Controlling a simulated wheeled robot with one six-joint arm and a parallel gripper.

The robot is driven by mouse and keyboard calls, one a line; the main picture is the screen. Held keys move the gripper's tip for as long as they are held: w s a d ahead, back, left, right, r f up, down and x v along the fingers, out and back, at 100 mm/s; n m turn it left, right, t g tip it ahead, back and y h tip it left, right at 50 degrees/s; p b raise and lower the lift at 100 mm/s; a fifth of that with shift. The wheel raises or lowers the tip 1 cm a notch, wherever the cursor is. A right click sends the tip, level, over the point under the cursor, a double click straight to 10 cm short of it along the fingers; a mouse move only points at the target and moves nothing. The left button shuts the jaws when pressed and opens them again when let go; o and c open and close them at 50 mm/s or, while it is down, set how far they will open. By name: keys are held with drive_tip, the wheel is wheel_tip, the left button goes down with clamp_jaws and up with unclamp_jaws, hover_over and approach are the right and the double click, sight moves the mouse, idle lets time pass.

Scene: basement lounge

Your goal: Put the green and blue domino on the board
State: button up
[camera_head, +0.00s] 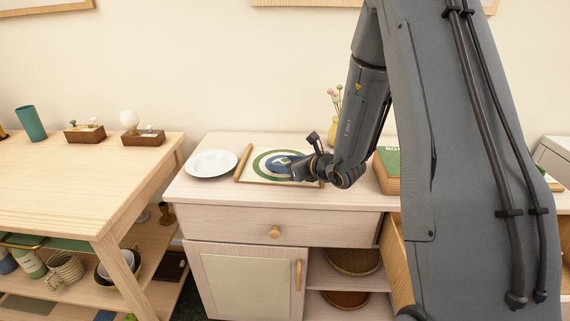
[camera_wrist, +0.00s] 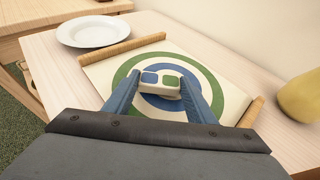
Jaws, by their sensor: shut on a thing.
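The green and blue domino (camera_wrist: 160,83) is a small cream block with one blue and one green square on its upper face. My gripper (camera_wrist: 160,88) is shut on it, with a blue finger at each side. The domino is over the middle of the board (camera_wrist: 118,70), a cream panel with green and blue rings and wooden bars at two ends. I cannot tell whether the domino touches the board. In the head view my gripper (camera_head: 297,170) is over the board (camera_head: 246,178) on the cabinet top, and the domino is too small to make out.
A white plate (camera_head: 212,164) stands left of the board on the cabinet (camera_head: 290,223). A yellow vase (camera_head: 335,128) stands behind, and a green-covered box (camera_head: 387,172) is to the right. A wooden table (camera_head: 75,178) stands at the left. The cabinet's front strip is clear.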

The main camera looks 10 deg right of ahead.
drive_tip(key=shift+f, duration=0.15)
drive_tip(key=shift+f, duration=0.15)
drive_tip(key=o, duration=1)
